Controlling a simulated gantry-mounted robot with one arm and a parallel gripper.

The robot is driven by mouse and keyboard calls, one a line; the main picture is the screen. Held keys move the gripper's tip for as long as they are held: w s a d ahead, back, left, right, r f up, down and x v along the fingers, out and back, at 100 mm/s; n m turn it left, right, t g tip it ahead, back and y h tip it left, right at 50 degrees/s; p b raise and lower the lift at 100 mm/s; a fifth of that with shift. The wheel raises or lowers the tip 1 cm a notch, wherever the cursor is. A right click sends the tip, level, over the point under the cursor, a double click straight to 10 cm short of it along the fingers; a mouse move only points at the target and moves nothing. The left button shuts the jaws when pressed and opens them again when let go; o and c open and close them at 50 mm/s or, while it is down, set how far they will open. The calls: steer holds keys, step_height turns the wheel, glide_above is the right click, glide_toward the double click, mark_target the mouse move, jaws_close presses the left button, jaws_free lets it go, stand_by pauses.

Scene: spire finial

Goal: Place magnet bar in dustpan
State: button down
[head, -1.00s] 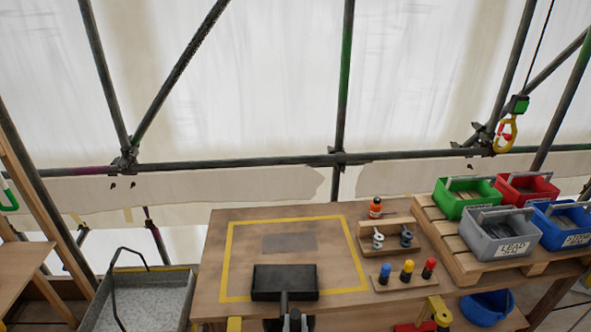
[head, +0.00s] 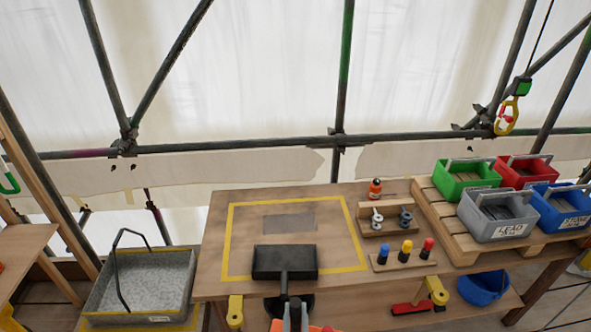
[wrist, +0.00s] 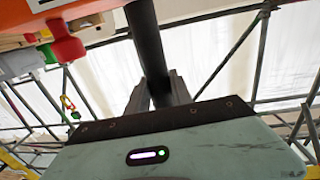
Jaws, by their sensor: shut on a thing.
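The magnet bar, which I take to be the black rectangular block (head: 285,261) with a straight black handle, is over the near part of the yellow-outlined area on the wooden table. I cannot tell whether it touches the table. My gripper (head: 294,318) is at the bottom edge, partly cut off. In the wrist view my gripper (wrist: 152,92) is shut on the black handle (wrist: 147,45); the block is out of that view. The dustpan, as I take it, is the grey speckled metal pan (head: 140,288) with a tall dark hoop handle, left of the table; its visible floor looks empty.
A peg rack (head: 403,260) with blue, yellow and red pieces, a wooden stand (head: 388,220) and an orange bottle (head: 375,189) stand right of the outline. Several coloured bins sit on a pallet (head: 450,232) farther right. Yellow clamps (head: 235,312) grip the table's front edge.

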steer(key=s+r+p, duration=0.4)
steer(key=r+p, duration=0.3)
steer(key=s+r+p, duration=0.4)
steer(key=r+p, duration=0.3)
steer(key=p, duration=0.1)
steer(key=shift+r, duration=0.15)
steer(key=shift+w, duration=0.15)
